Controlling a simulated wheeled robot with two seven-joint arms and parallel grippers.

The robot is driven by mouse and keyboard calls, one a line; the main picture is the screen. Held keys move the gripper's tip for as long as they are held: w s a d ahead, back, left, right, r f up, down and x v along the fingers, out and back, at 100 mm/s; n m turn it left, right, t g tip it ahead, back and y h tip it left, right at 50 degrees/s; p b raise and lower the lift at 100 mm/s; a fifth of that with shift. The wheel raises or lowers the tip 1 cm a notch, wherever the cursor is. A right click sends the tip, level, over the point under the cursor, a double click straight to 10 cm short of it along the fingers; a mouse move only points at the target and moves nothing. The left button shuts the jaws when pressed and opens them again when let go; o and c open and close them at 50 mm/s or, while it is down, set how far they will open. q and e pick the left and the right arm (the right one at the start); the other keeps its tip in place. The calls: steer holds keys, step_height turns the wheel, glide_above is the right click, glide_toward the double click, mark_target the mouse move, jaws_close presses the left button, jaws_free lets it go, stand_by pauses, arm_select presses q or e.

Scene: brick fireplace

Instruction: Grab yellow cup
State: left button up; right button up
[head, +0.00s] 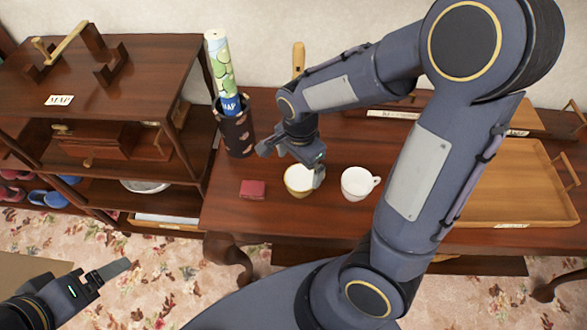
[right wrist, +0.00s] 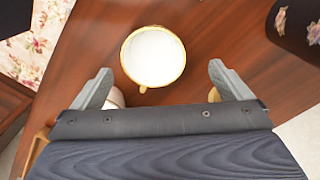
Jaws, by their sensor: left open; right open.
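The yellow cup (head: 295,188), white inside with a yellow rim, stands upright on the wooden table, partly covered by my right gripper in the head view. My right gripper (head: 292,164) is open above the cup. In the right wrist view the yellow cup (right wrist: 153,57) lies just beyond the fingertips, roughly centred between them, with its handle toward the gripper. The fingers are apart and nothing is held. My left gripper (head: 97,277) is open and empty at the lower left, over the floor, away from the table.
A white cup (head: 357,184) stands just right of the yellow one. A small red box (head: 252,189) lies to the left. A dark holder (head: 236,134) with a rolled map stands behind left. A wooden tray (head: 513,214) is at the right. Shelves (head: 140,118) stand left of the table.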

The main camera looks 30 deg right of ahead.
mark_target(301, 177)
steer(key=f, duration=0.7)
steer(key=shift+s+d+f, duration=0.1)
steer(key=shift+s+f, duration=0.3)
steer(key=shift+c, duration=0.5)
steer(key=c, duration=1)
